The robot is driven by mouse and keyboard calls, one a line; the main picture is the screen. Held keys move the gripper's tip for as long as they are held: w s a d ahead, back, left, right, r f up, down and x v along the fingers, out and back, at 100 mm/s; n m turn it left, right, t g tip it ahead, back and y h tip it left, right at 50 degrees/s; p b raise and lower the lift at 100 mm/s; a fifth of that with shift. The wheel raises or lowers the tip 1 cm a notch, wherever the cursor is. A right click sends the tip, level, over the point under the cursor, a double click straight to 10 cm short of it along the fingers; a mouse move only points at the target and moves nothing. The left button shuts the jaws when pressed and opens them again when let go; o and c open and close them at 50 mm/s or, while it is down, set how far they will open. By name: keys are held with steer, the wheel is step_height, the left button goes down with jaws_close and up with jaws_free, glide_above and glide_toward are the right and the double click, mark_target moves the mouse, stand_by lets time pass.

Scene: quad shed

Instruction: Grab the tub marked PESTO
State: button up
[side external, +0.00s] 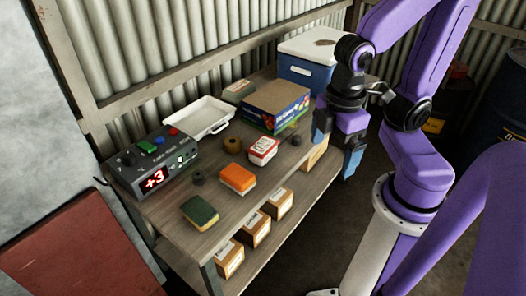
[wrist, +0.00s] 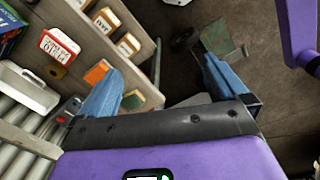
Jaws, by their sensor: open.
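A white tub with a red rim and a printed label (side external: 263,150) sits on the bench top, right of the orange block. It also shows in the wrist view (wrist: 60,45). I cannot read its lettering for certain, and I make out PESTO nowhere. Several small tan boxes with white labels stand on the lower shelf, one of them in the middle (side external: 256,231); their labels are also too small to read. My gripper (side external: 338,150) is open, pointing down off the front edge near the bench's right end. In the wrist view its blue fingers (wrist: 163,68) are apart, with nothing between them.
The bench (side external: 172,212) also holds an orange block (side external: 237,179), a green and yellow sponge (side external: 200,214), a tape roll (side external: 232,145), a display box (side external: 155,165), a white tray (side external: 200,118), a carton (side external: 275,105) and a blue cooler (side external: 303,72).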

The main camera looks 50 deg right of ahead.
steer(key=w+a+f+n+h, duration=0.1)
steer(key=w+a+f+h, duration=0.15)
steer(key=w, duration=0.55)
steer(key=w+a+f+n+h, duration=0.1)
steer(key=w+a+f+h, duration=0.2)
steer(key=w, duration=0.5)
steer(key=n+h, duration=0.4)
steer(key=h, duration=0.4)
glide_toward(262, 146)
steer(key=shift+t, duration=0.3)
steer(key=x, duration=0.8)
steer(key=shift+s+f, duration=0.1)
steer(key=shift+s, duration=0.1)
steer(key=c, duration=1.3)
steer(key=shift+o, duration=0.2)
